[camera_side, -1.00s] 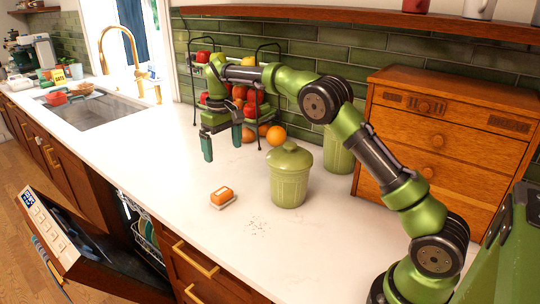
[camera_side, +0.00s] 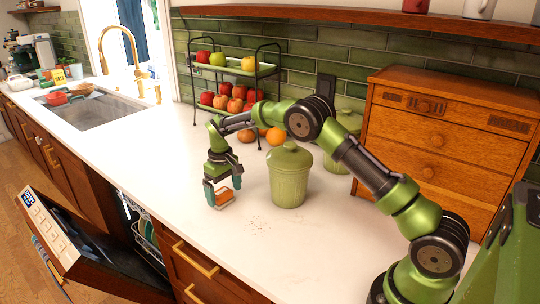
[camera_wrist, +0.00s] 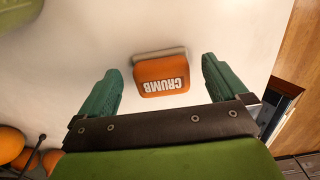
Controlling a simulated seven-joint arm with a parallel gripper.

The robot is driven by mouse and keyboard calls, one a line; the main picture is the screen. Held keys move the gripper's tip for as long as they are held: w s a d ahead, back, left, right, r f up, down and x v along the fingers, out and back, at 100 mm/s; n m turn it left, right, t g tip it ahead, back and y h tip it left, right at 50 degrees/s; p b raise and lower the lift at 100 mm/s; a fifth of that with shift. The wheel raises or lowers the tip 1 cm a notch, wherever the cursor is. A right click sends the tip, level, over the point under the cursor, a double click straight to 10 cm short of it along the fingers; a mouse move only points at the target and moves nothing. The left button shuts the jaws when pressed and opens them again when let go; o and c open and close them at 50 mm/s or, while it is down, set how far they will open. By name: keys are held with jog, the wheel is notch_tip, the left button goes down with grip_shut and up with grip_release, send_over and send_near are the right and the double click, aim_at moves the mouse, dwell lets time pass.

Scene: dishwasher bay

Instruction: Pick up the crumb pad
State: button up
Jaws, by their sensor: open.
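The crumb pad (camera_side: 223,196) is a small orange block with a pale base, lying on the white counter. In the wrist view the crumb pad (camera_wrist: 162,75) shows the white word CRUMB, upside down. My gripper (camera_side: 222,192) is low over the pad in the side view, its fingers partly covering it. In the wrist view my gripper (camera_wrist: 162,82) is open, with one teal finger on either side of the pad and visible gaps between. Whether the fingertips reach the counter cannot be told.
A green lidded canister (camera_side: 290,178) stands close to the right of my gripper. A two-tier fruit rack (camera_side: 235,72) is behind, with an orange (camera_side: 275,136) beside it. The open dishwasher door (camera_side: 80,250) is below the counter's front edge.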

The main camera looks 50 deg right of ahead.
notch_tip(320, 180, down, 2)
jog(key=shift+f, duration=0.15)
jog(key=c, duration=1)
jog(key=shift+c, duration=0.2)
notch_tip(320, 180, up, 4)
jog(key=s, duration=1)
jog(key=s+a+r, duration=0.1)
jog(key=s, duration=0.5)
jog(key=shift+a, duration=0.1)
